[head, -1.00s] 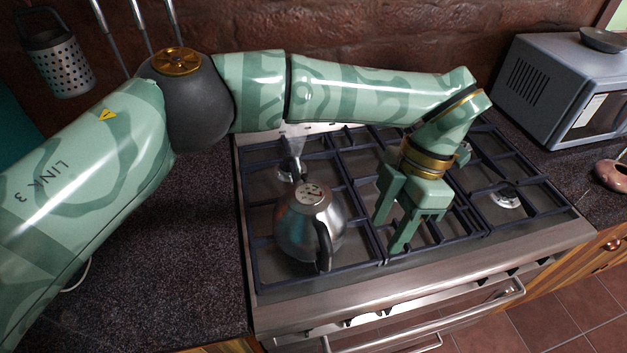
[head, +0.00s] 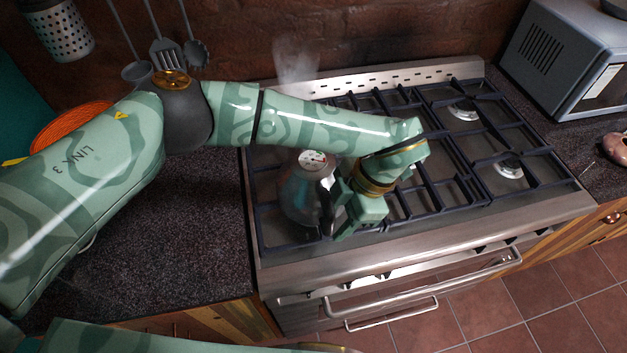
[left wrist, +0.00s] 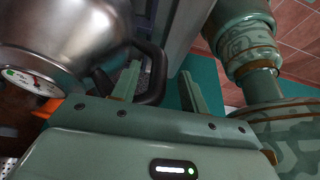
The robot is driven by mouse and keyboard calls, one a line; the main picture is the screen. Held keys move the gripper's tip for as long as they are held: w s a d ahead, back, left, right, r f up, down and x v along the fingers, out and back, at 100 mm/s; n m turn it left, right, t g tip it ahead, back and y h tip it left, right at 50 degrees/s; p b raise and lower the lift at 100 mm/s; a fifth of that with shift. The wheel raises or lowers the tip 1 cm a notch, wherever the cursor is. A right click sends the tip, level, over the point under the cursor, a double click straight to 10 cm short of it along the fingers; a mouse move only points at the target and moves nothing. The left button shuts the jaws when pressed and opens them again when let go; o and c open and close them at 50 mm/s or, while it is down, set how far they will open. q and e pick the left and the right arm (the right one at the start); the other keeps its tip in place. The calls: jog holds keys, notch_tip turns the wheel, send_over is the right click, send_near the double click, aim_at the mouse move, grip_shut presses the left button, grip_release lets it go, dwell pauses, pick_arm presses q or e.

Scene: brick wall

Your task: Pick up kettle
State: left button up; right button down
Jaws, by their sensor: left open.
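The silver kettle (head: 296,200) with a dark handle and a round gauge on top stands on the front left of the stove. My left gripper (head: 338,212) is open at the kettle's right side, by the handle. In the left wrist view the kettle's shiny body (left wrist: 62,38) fills the upper left. Its dark handle (left wrist: 157,75) reaches between the two fingers of the left gripper (left wrist: 160,82), which are apart and not closed on it. The gripper and arm hide part of the kettle in the head view. My right gripper is not in view.
The stove (head: 410,240) has dark grates, with free burners to the right. A grey microwave (head: 570,65) stands at the back right. Dark counter (head: 190,240) lies bare at the left. Utensils (head: 165,50) and a perforated holder (head: 58,30) hang on the brick wall.

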pick_arm(q)
jog(key=shift+x, duration=1.15)
grip_shut()
jog(key=shift+w+r, duration=0.1)
dwell(0.4)
